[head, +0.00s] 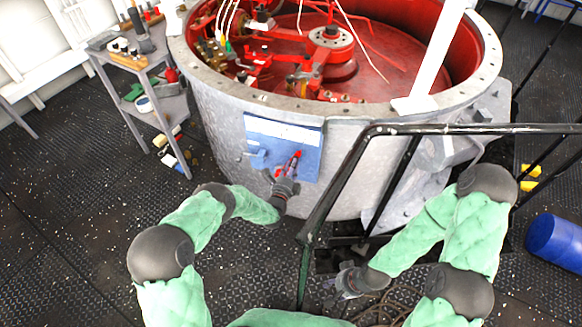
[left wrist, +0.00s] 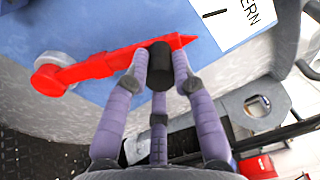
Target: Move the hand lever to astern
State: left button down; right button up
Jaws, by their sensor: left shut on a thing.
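The hand lever (head: 297,158) is a red bar with a pointed tip, mounted on a blue panel (head: 309,166) on the side of a large grey drum. In the left wrist view the red bar (left wrist: 95,68) runs from a round grey hub at left to its tip at right. The tip is apart from a white label (left wrist: 250,12), whose visible letters read "ERN". My left gripper (head: 287,180) is shut on the lever's black knob (left wrist: 160,66). My right gripper (head: 347,282) is low, away from the panel; its fingers are too unclear to judge.
The open drum (head: 205,100) holds red machinery. A black railing (head: 450,129) stands between the drum and my right arm. A grey shelf cart (head: 165,105) with tools stands at left. A blue cylinder (head: 553,242) lies at far right. Dark textured floor is clear at lower left.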

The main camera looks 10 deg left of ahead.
pick_arm(q)
jog(key=shift+s+d+f, duration=0.15)
jog(key=shift+d, duration=0.1)
jog(key=c, duration=1)
grip_release()
jog(key=shift+a, duration=0.1)
jog(key=s, duration=0.4)
jog(key=s+a, duration=0.1)
jog(key=s, duration=0.2)
jog(key=s+a, duration=0.1)
jog(key=s, duration=0.3)
jog(key=shift+s, duration=0.3)
